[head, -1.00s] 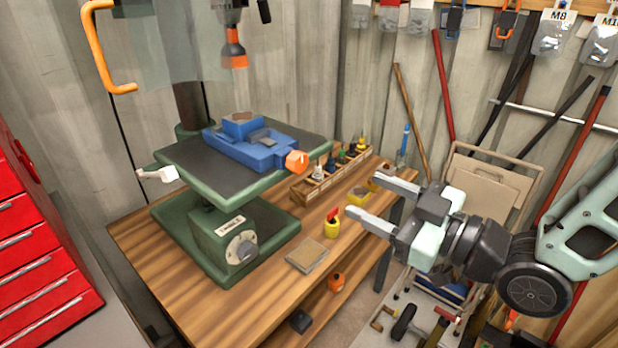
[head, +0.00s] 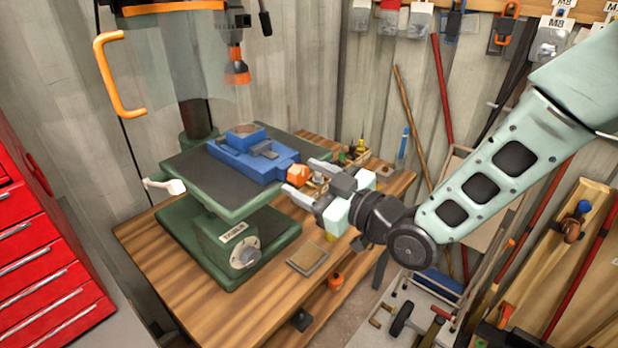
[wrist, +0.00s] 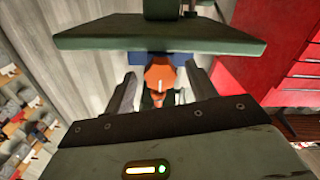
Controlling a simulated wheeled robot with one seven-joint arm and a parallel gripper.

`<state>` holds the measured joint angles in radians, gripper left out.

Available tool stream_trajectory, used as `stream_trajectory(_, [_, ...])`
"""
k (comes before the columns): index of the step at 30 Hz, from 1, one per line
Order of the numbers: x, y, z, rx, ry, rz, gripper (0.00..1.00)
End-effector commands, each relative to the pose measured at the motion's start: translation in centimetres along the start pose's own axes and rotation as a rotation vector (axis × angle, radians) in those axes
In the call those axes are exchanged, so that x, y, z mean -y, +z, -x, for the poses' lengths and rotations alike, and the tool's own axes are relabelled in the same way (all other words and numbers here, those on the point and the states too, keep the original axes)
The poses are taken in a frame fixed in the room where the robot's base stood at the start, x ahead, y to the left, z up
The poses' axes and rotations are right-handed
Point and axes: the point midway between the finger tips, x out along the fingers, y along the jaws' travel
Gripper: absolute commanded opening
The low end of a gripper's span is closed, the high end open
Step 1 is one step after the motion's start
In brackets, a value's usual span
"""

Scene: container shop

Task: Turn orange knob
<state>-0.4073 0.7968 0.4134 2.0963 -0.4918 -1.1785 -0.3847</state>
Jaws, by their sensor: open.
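The orange knob (head: 297,173) sits on the right end of the blue vise (head: 254,156), which rests on the green drill press table (head: 187,176). My gripper (head: 303,178) is open at the knob, its fingers pointing left toward the vise. In the wrist view the orange knob (wrist: 159,75) lies between the two open fingers, near their tips. A gap shows on either side of it, so the fingers do not appear to clamp it. The vise (wrist: 185,58) shows behind the knob, below the table edge (wrist: 160,38).
An orange handle (head: 108,75) and clear guard hang above the press. A wooden bench (head: 150,245) carries the press, a flat pad (head: 307,262) and a bottle rack, partly hidden by my gripper. A red tool cabinet (head: 40,250) stands at left.

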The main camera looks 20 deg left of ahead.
Motion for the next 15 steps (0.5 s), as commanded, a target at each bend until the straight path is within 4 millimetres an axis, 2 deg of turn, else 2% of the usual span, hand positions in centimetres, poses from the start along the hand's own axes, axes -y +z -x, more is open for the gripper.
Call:
stream_trajectory(3, [0.01, 0.02, 0.02, 0.000, 0.000, 0.000, 0.57])
stream_trajectory(8, [0.01, 0.01, 0.03, 0.000, 0.000, 0.000, 0.12])
stream_trajectory(15, [0.01, 0.04, 0.04, -0.001, 0.000, -0.009, 0.12])
